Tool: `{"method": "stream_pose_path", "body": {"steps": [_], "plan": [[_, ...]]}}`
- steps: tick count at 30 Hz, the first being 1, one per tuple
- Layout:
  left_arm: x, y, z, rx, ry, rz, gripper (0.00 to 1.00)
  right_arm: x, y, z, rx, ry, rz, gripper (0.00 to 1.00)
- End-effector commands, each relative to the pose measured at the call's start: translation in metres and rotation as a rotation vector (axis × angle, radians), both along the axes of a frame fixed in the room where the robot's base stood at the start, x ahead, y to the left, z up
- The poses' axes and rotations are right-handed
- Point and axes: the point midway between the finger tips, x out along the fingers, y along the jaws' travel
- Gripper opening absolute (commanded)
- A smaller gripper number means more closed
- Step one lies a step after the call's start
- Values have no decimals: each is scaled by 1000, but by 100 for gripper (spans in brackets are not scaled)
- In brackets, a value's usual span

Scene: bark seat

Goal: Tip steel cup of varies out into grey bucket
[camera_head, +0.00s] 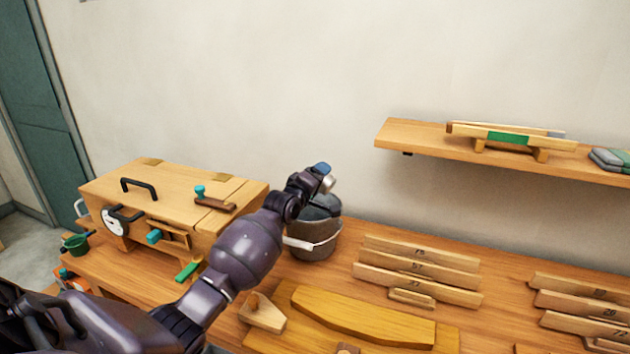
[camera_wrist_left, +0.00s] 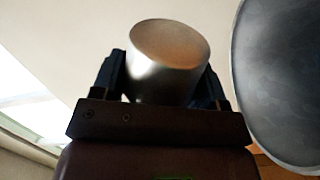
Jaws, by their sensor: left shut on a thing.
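The steel cup (camera_head: 328,184) is at the end of my left arm, just above the grey bucket (camera_head: 312,243). My left gripper (camera_head: 321,170) is shut on it. In the left wrist view the cup (camera_wrist_left: 168,65) sits tilted between the two dark fingers (camera_wrist_left: 165,85), with a flat round brownish end showing. I cannot tell whether that end is its mouth or its base. The bucket's curved grey side (camera_wrist_left: 285,80) fills the right edge there. The bucket stands upright on the bench, partly covered by my arm. Its inside is mostly hidden, and no contents show. My right gripper is not in view.
A wooden box (camera_head: 165,200) with a black handle stands left of the bucket. Stepped wooden racks (camera_head: 420,268) stand to its right, and a yellow board (camera_head: 362,318) lies in front. A wall shelf (camera_head: 430,142) is at upper right.

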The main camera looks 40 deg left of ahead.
Motion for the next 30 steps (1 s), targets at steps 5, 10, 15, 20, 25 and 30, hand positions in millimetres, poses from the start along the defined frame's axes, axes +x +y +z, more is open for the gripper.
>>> {"method": "stream_pose_path", "body": {"steps": [5,10,15,20,25,30], "plan": [[0,-9,3,257,15,-2,41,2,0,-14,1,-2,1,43],[1,-18,7,523,35,-1,41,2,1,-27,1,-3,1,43],[1,-20,21,797,54,-1,41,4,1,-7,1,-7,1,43],[1,-21,24,1004,68,-2,41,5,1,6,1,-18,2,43],[1,-21,25,1118,76,-1,41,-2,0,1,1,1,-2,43],[1,-21,24,1146,77,-1,41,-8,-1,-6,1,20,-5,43]]}}
